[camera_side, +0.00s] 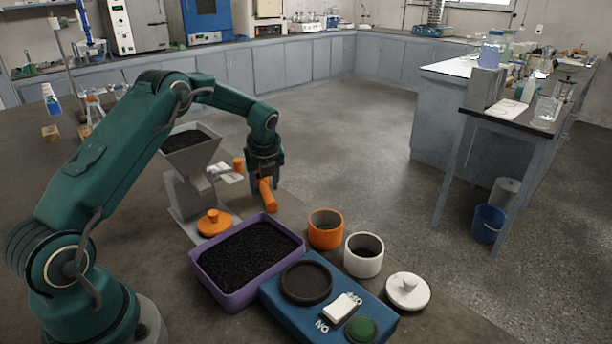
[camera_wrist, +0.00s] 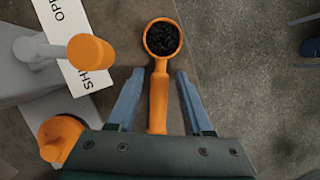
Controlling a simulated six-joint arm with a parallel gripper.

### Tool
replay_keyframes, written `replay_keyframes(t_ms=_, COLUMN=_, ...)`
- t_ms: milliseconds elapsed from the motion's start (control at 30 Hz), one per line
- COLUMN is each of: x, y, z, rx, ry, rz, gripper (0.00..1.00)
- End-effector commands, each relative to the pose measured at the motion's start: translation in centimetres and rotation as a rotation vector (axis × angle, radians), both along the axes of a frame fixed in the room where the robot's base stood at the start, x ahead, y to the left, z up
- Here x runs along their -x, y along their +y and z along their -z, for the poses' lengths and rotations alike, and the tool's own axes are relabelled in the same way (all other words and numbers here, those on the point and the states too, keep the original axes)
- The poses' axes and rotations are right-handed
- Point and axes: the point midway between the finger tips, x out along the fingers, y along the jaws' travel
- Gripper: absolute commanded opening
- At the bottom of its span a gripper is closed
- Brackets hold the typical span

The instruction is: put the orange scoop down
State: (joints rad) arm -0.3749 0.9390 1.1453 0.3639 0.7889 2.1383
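The orange scoop (camera_wrist: 158,95) has a round bowl holding black granules, at the top middle of the wrist view, with its handle running down between my fingers. In the side view the orange scoop (camera_side: 268,196) shows below my gripper (camera_side: 264,178), beside the hopper stand; its bowl is hard to make out there. In the wrist view my gripper (camera_wrist: 158,103) is open, with a gap between each blue-grey finger and the handle. The scoop appears to lie on the dark bench top; its exact contact is hard to see.
A grey hopper (camera_side: 192,148) with black granules stands left of my gripper, with an orange-knobbed lever (camera_wrist: 90,52) and a printed label. An orange lid (camera_side: 214,222), purple tray (camera_side: 249,262) of granules, orange cup (camera_side: 325,230), white cup (camera_side: 364,255) and blue scale (camera_side: 330,300) stand nearer the camera.

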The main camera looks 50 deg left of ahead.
Motion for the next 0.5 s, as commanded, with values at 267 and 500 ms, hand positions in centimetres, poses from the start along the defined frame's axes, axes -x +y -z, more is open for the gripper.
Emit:
replay_keyframes(t_ms=267, x=0.0, y=0.0, z=0.0, rx=0.000, ry=0.000, rz=0.000, gripper=0.58)
replay_keyframes(t_ms=500, x=0.1, y=-0.5, z=-1.7, rx=-0.002, ry=-0.004, rz=0.001, gripper=0.58)
